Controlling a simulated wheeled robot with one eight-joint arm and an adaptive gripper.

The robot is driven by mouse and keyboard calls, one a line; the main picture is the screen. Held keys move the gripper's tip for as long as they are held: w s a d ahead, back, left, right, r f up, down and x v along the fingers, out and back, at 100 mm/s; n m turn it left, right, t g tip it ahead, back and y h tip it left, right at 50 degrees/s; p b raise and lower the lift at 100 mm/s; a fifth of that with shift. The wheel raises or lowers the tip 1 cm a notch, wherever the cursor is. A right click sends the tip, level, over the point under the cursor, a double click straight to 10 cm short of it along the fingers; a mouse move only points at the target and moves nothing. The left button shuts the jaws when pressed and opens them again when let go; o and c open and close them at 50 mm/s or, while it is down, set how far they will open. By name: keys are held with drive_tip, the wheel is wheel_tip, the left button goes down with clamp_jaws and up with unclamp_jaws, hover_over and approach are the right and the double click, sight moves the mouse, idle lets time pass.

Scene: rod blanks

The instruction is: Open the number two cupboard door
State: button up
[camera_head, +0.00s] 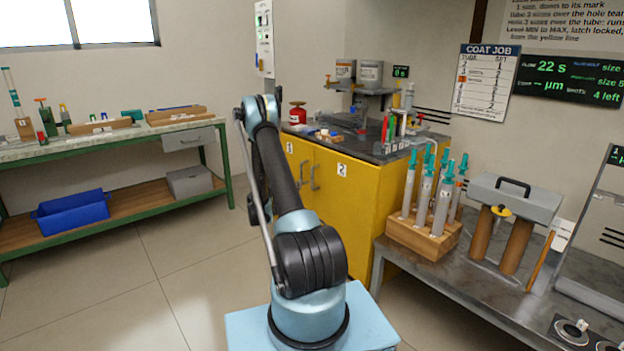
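The yellow cupboard (383,195) stands under a dark worktop in the middle of the view. Its number two door (346,205) is the right one on the front, with a white label "2" near the top. The door looks shut, flush with the front. Its grey bar handle (315,178) is near its left edge, beside the number one door's handle (303,173). My arm rises in front of the cupboard and covers part of the number one door and the lower front. My gripper cannot be made out; the arm's far end is hidden behind its nearer links.
A green-framed bench (118,140) with a blue bin (72,212) on its lower shelf stands left. A grey metal bench (455,272) on the right carries a wooden syringe rack (424,235). Tiled floor (185,255) is clear left of my arm.

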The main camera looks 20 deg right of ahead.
sight(312, 175)
drive_tip(key=x, duration=1.5)
drive_tip(key=shift+a+r, duration=0.1)
clamp_jaws()
